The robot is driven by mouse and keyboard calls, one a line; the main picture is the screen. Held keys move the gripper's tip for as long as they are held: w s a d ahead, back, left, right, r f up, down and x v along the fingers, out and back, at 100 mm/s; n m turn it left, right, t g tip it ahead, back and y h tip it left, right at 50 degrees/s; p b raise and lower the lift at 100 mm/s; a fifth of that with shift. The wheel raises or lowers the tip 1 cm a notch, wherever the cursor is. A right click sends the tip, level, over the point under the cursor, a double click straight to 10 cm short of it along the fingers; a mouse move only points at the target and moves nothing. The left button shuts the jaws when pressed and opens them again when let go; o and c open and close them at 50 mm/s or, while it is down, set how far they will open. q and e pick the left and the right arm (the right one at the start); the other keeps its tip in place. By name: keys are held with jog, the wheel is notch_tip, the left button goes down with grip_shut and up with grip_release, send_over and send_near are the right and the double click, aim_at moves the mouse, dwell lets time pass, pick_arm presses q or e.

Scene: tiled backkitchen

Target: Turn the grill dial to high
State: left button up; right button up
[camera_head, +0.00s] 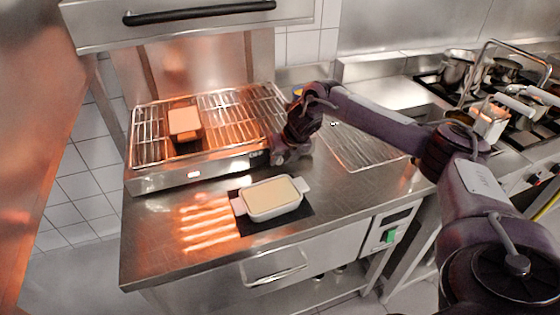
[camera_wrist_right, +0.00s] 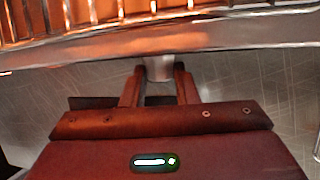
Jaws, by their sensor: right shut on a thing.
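The grill (camera_head: 158,177) stands on the steel counter at the left, its rack glowing orange. My right gripper (camera_head: 280,160) is at the right end of the grill's front panel and covers the dial in the head view. In the right wrist view the dial (camera_wrist_right: 160,67) shows as a small pale metal knob below the grill's front edge. The two fingers of the right gripper (camera_wrist_right: 159,76) lie on either side of it, shut on it. The dial's markings and setting cannot be read. My left gripper is not in view.
A white dish (camera_head: 272,198) sits on a dark mat in front of the grill. A toasted-looking block (camera_head: 184,122) lies on the rack. A hood with a black handle (camera_head: 200,12) hangs above. A wire rack (camera_head: 362,148) and a stove with pots (camera_head: 457,70) are to the right.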

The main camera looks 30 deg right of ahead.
jog(key=shift+d+f+y+b, duration=0.25)
jog(key=shift+f+y+b, duration=0.05)
jog(key=shift+y+b, duration=0.5)
jog(key=y+b, duration=0.1)
jog(key=b, duration=0.1)
jog(key=m+t+y+b, duration=0.1)
jog(key=y+b, duration=0.1)
jog(key=t+y+b, duration=0.1)
jog(key=y+b, duration=0.1)
jog(key=shift+s+d+f+m, duration=0.1)
jog(key=shift+d+f+m, duration=0.15)
jog(key=shift+d+m, duration=0.1)
jog(key=shift+r+t+y+b, duration=0.1)
jog(key=shift+t+y+b, duration=0.3)
jog(key=shift+y+b, duration=0.7)
jog(key=shift+m+b, duration=0.25)
jog(key=shift+b, duration=0.05)
jog(key=shift+r, duration=0.1)
jog(key=o, duration=1)
jog(key=shift+s, duration=0.1)
